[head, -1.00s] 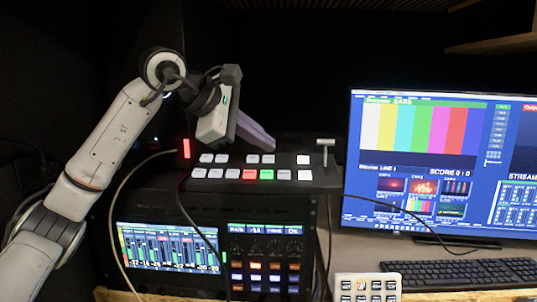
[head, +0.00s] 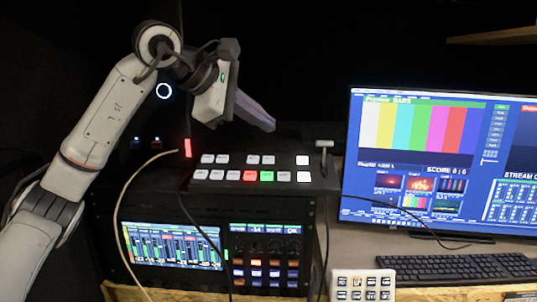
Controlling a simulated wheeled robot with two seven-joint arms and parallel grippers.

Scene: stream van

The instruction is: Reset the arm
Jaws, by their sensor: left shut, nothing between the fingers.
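My left gripper (head: 268,124) is shut and empty. Its fingers point down and to the right, above the back of the switcher panel (head: 215,186) and apart from it. The arm comes in from the left and bends at the top. The switcher panel has rows of white buttons, with one red button (head: 250,176) and one green button (head: 267,176) lit. A T-shaped lever (head: 323,146) stands at its right end. My right gripper is not in view.
Below the panel is a rack with an audio meter screen (head: 172,246) and a button unit (head: 266,262). A monitor (head: 432,140) showing colour bars stands at right, behind a keyboard (head: 461,269) and a small white keypad (head: 362,285). A pale cable (head: 120,205) hangs at left.

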